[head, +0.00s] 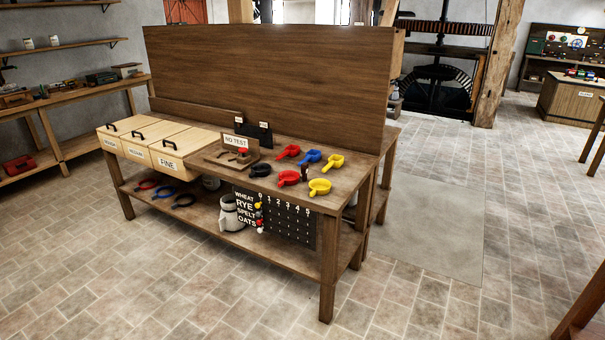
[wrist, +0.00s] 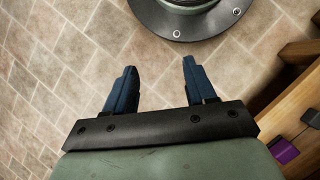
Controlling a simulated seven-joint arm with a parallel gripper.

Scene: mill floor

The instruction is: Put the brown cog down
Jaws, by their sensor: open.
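My gripper (wrist: 159,66) shows in the wrist view, with two blue fingers spread apart. Nothing is between the fingers; only tiled floor shows below them. My gripper does not show in the head view. I cannot make out a brown cog in either view. A small dark brown thing (head: 304,172) stands among the scoops on the bench in the head view, too small to identify.
A wooden bench (head: 285,200) holds red, blue, yellow and black scoops, a "NO TEST" sign (head: 236,141) and labelled drawers. In the wrist view, a wooden edge (wrist: 296,98) with a purple item (wrist: 284,151) lies at right. Tiled floor around the bench is clear.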

